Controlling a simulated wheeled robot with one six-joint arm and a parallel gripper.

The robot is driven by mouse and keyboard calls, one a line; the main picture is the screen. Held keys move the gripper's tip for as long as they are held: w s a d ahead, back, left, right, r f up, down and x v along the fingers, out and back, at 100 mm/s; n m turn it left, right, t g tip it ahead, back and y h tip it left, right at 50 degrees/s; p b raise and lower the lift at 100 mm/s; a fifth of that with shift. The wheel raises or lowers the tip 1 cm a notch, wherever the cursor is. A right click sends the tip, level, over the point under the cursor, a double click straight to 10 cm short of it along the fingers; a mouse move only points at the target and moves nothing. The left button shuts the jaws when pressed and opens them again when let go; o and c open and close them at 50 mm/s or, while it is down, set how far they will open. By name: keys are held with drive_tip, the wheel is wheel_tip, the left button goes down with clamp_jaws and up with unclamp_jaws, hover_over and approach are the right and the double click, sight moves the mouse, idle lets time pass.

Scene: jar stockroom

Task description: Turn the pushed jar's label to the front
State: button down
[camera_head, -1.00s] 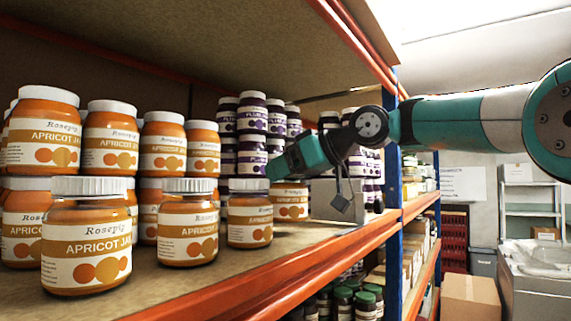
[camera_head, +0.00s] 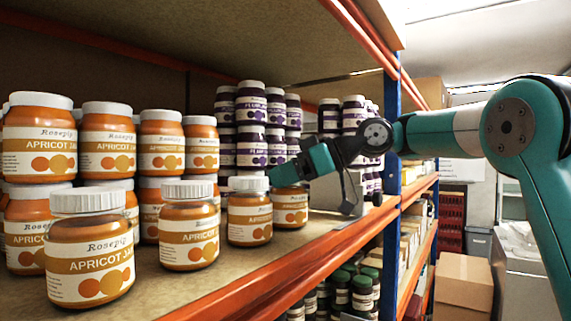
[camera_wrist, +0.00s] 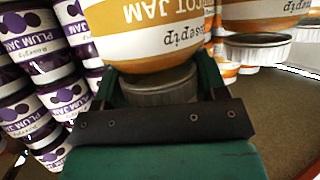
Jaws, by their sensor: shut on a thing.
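In the head view, my gripper (camera_head: 282,174) is at the lid of an apricot jam jar (camera_head: 290,207) at the right end of the front row. The jar stands upright on the shelf, and its lid is mostly hidden there. Its white and orange label with orange circles partly shows. In the wrist view, my gripper (camera_wrist: 158,84) is shut on the pale lid, one finger on each side. The jar (camera_wrist: 140,50) appears upside down there, with "Apricot Jam" and "Rosepip" facing the camera.
Three apricot jars (camera_head: 249,212) stand to its left along the front, labels outward. Stacked apricot jars fill the back left. Plum jam jars (camera_head: 251,130) stand stacked behind. A blue upright (camera_head: 390,120) and orange shelf edge (camera_head: 270,270) border the shelf.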

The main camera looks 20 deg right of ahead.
drive_tip(key=shift+r+n+g+y+p, duration=0.35)
drive_tip(key=shift+n+g+p, duration=0.4)
drive_tip(key=shift+p, duration=0.5)
drive_tip(key=n+g+p, duration=0.1)
drive_tip(key=p, duration=0.2)
drive_tip(key=shift+f+y, duration=0.2)
drive_tip(key=shift+y, duration=0.05)
drive_tip(key=shift+s+f, duration=0.1)
drive_tip(key=shift+f, duration=0.3)
drive_tip(key=shift+c, duration=0.5)
unclamp_jaws()
